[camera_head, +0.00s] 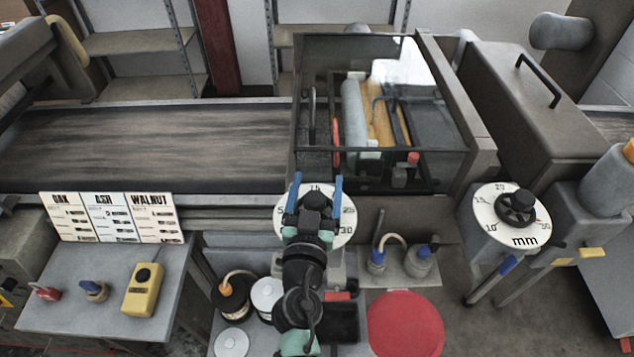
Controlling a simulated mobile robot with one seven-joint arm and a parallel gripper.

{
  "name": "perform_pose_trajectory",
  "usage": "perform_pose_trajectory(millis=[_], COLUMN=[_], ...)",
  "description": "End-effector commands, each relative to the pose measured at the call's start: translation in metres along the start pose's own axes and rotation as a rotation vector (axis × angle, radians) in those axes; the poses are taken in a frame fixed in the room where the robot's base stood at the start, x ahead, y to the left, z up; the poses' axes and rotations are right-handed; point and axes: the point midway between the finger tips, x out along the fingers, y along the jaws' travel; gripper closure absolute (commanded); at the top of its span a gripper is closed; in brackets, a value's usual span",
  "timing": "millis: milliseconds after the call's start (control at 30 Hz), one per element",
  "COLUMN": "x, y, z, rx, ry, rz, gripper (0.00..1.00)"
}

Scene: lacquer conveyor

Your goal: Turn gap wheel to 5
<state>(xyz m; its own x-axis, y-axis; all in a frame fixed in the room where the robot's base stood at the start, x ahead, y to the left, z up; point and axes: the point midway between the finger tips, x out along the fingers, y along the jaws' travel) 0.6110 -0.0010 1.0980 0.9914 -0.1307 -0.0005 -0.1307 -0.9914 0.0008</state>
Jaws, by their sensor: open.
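Two dials are in view, and I cannot tell from the lettering which is the gap wheel. One white dial (343,222) sits at the centre, on the front of the conveyor; its numbers are partly hidden by my arm. The other white dial (525,228), marked mm with 10, 20 and 30, stands at the right and carries a black knob (517,207). My gripper (318,186) is over the central dial, its two blue fingers spread apart on either side of a dark round part. Whether the fingers touch it is not clear.
The dark conveyor belt (150,145) runs behind. A glass-sided enclosure (450,170) stands behind the central dial. OAK, ASH and WALNUT cards (110,217) and a yellow box (143,290) are at the left. A red disc (405,325) and jars are at the front.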

Motion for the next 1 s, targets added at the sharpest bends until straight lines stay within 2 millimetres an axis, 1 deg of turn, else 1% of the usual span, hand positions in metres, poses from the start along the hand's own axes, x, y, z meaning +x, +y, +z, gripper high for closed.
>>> perform_pose_trajectory(millis=[267, 367, 400, 467, 600, 667, 700, 733, 1000], x=[0.0014, 0.0013, 0.0013, 0.0012, 0.0012, 0.0011, 0.0011, 0.0011, 0.0015], y=[-0.0001, -0.0001, -0.0002, -0.0001, -0.0002, -0.0002, -0.0002, -0.0002, -0.0011], z=[-0.0001, -0.0001, -0.0001, -0.0001, -0.0001, -0.0001, -0.0001, -0.0001, -0.0011], rx=[0.001, 0.001, 0.001, 0.001, 0.001, 0.001, 0.001, 0.001, 0.0], ry=[0.0, 0.0, 0.0, 0.0, 0.0, 0.0, 0.0, 0.0, -0.004], rz=[0.0, 0.0, 0.0, 0.0, 0.0, 0.0, 0.0, 0.0, -0.021], gripper=[0.19, 0.36, 0.43, 0.54, 0.79, 0.9, 0.97, 1.0, 1.0])
